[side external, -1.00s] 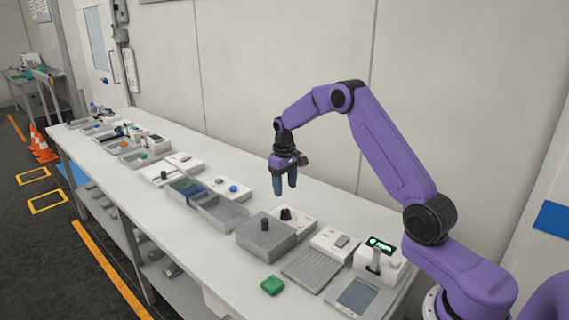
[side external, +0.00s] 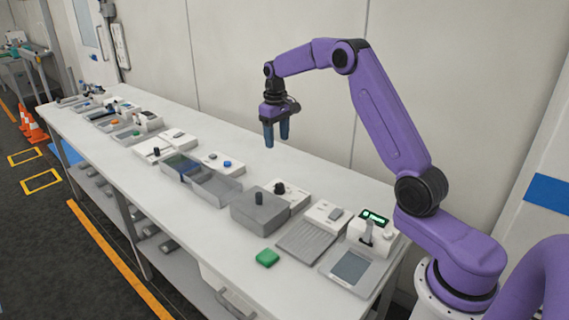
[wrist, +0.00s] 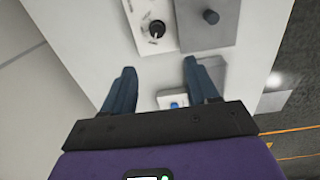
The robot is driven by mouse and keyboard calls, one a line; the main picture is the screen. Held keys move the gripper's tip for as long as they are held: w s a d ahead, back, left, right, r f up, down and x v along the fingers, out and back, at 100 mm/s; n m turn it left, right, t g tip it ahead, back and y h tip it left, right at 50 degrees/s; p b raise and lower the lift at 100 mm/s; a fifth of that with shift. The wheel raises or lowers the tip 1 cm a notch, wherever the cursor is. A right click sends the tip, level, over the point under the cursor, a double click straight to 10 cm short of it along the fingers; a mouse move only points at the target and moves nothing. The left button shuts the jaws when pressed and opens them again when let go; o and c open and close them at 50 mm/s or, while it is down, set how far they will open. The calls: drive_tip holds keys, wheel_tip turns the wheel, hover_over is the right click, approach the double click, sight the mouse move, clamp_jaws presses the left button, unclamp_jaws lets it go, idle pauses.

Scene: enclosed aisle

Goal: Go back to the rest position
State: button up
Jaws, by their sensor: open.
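My gripper (side external: 277,134) has blue fingers and hangs pointing down in free air above the long white bench (side external: 330,183). It is open and empty. In the wrist view my gripper (wrist: 160,82) shows its two fingers apart with nothing between them. Below lie a white box with a black knob (wrist: 157,28) and a grey block with a dark peg (wrist: 211,16). A white box with a blue button (wrist: 172,104) shows partly between the fingers.
A green block (side external: 267,258) lies near the bench's front edge. A device with a lit green display (side external: 374,217) stands at the near end. Several trays and boxes line the bench, including a grey open tray (side external: 217,187). A pale wall (side external: 270,30) runs behind.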

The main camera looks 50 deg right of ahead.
drive_tip(key=s+a+r+n, duration=0.2)
drive_tip(key=s+a+n, duration=0.1)
drive_tip(key=s+a, duration=0.6)
drive_tip(key=s+a+r+n, duration=0.25)
drive_tip(key=s+a, duration=0.55)
drive_tip(key=a, duration=0.4)
drive_tip(key=s+f+n, duration=0.1)
drive_tip(key=s+n, duration=0.2)
drive_tip(key=s, duration=0.9)
drive_tip(key=s+d+f+n, duration=0.1)
drive_tip(key=s+n, duration=0.3)
drive_tip(key=s, duration=0.8)
drive_tip(key=shift+s+f+y, duration=0.3)
drive_tip(key=shift+f+y, duration=0.05)
drive_tip(key=shift+y, duration=0.05)
